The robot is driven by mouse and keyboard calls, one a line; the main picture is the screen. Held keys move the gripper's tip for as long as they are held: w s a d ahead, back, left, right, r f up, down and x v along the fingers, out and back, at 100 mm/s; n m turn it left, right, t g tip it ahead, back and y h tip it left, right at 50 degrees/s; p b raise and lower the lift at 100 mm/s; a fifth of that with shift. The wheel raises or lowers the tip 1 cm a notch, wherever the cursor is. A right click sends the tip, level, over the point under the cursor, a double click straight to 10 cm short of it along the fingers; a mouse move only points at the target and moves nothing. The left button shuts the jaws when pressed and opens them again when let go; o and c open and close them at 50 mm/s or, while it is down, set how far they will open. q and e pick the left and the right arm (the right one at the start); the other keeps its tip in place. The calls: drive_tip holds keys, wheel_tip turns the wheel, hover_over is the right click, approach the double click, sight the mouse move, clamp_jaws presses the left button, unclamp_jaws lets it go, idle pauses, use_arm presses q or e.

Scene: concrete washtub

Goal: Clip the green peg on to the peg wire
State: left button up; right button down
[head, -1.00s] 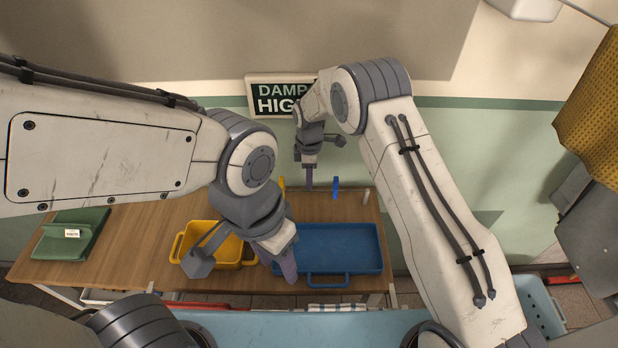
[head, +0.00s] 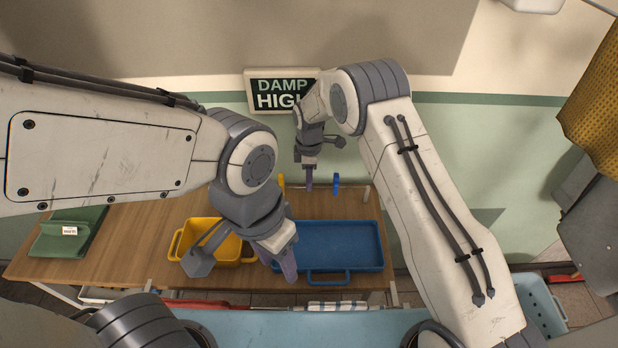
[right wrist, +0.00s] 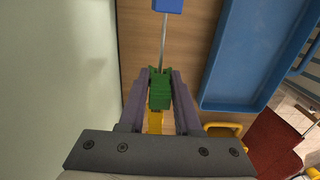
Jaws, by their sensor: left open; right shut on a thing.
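The green peg (right wrist: 160,92) is between the fingers of my right gripper (right wrist: 160,100) in the right wrist view, and the gripper is shut on it. The thin peg wire (right wrist: 164,45) runs from the peg's far end up to a blue peg (right wrist: 167,5). I cannot tell whether the green peg's jaws are around the wire. In the head view my right gripper (head: 309,182) points down between a yellow peg (head: 281,181) and the blue peg (head: 336,183); the green peg is hidden there. My left gripper (head: 283,262) is open and empty near the trays.
A blue tray (head: 378,250) and a yellow basket (head: 178,245) stand on the wooden table (head: 130,240). A green folded item (head: 75,235) lies at the left. A post (head: 366,193) stands right of the blue peg. A wall sign (head: 280,92) is behind my right gripper.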

drive_tip(key=shift+f+b, duration=0.55)
drive_tip(key=shift+f, duration=0.35)
drive_tip(key=c, duration=0.5)
unclamp_jaws()
wheel_tip(320, 180, up, 10)
drive_tip(key=shift+f+b, duration=0.15)
drive_tip(key=shift+b, duration=1.05)
drive_tip(key=shift+r, duration=0.45)
